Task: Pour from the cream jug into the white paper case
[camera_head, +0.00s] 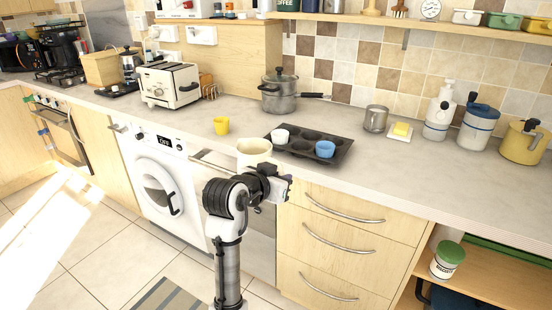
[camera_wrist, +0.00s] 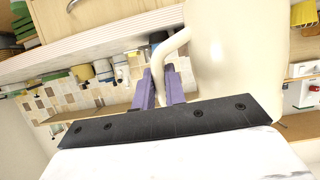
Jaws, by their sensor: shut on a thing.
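The cream jug (camera_head: 254,151) is at the counter's front edge in the head view, just left of the muffin tin. My gripper (camera_head: 268,168) is at the jug's near right side. In the wrist view the jug (camera_wrist: 235,50) fills the upper right, and my gripper's purple fingers (camera_wrist: 162,88) are shut on its handle (camera_wrist: 175,44). The jug's contents are hidden.
A blue paper case (camera_head: 325,149) sits in the tin's right side. A yellow cup (camera_head: 221,126) stands left of the jug. A pot (camera_head: 279,97) is behind the tin, and a metal mug (camera_head: 375,119) is to its right. The counter's front right is clear.

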